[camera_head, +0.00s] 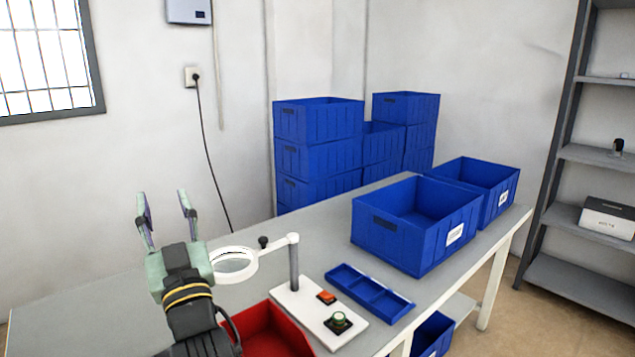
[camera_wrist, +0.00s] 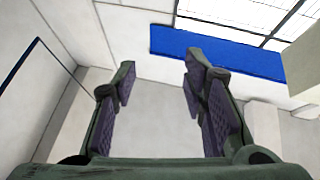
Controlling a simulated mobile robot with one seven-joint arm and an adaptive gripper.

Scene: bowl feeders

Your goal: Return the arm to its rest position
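My gripper (camera_head: 167,212) is at the lower left of the head view, raised above the grey table (camera_head: 90,300) with its fingers pointing up. The two fingers stand well apart and nothing is between them. In the wrist view my gripper (camera_wrist: 158,85) also shows open and empty, facing the wall and the window. My forearm hides part of the table and part of the red bin (camera_head: 268,335) beside it.
A white ring on a post (camera_head: 293,265) stands close right of my gripper, on a white base with buttons. A blue divided tray (camera_head: 368,292) and large blue bins (camera_head: 400,245) are on the table's right. Stacked blue bins (camera_head: 318,155) and a shelf (camera_head: 575,215) stand behind.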

